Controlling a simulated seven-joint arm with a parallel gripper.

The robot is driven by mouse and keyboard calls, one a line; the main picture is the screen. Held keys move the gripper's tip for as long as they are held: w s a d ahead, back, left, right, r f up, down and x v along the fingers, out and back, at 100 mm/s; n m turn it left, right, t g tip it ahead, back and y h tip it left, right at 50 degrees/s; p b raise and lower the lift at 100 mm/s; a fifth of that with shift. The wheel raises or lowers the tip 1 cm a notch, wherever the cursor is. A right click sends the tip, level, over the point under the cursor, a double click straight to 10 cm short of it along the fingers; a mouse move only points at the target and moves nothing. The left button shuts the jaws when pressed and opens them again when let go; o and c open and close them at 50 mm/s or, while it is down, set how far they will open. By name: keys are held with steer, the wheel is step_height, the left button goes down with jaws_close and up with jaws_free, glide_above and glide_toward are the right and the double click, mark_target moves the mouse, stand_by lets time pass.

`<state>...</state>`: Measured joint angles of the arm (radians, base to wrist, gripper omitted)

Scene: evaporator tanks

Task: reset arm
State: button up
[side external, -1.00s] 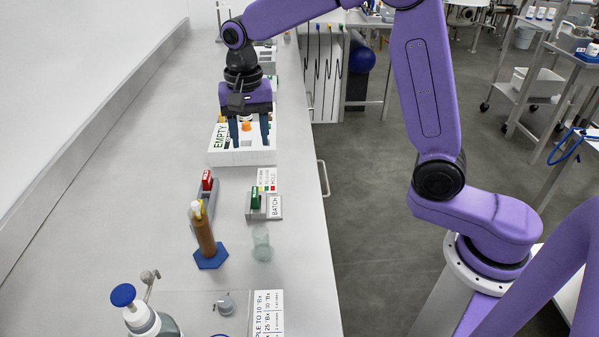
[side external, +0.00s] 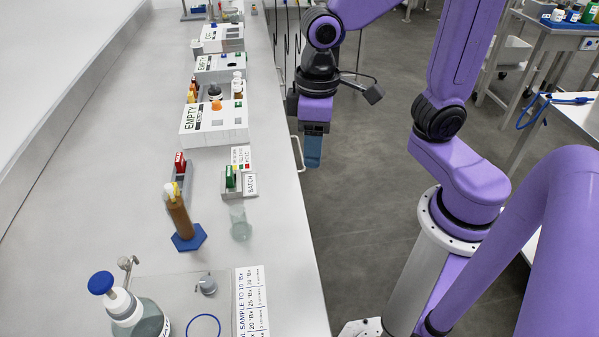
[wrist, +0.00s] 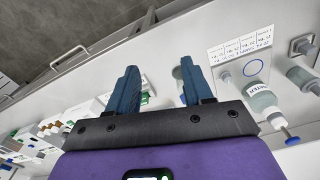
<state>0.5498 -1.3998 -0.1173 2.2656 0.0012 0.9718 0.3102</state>
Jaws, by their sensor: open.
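My gripper (side external: 313,150) hangs over the floor just past the right edge of the bench in the side view, pointing down and holding nothing. In the wrist view its two blue fingers (wrist: 158,88) are spread apart with nothing between them. The purple arm reaches across from the right.
The floor (side external: 350,240) right of the bench is open.

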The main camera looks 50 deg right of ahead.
steer(key=s+d+f+n, duration=0.1)
steer(key=s+d+n, duration=0.4)
steer(key=s, duration=0.5)
steer(key=shift+s+d+f+n, duration=0.25)
steer(key=shift+s+f+n, duration=0.15)
steer(key=shift+n, duration=0.3)
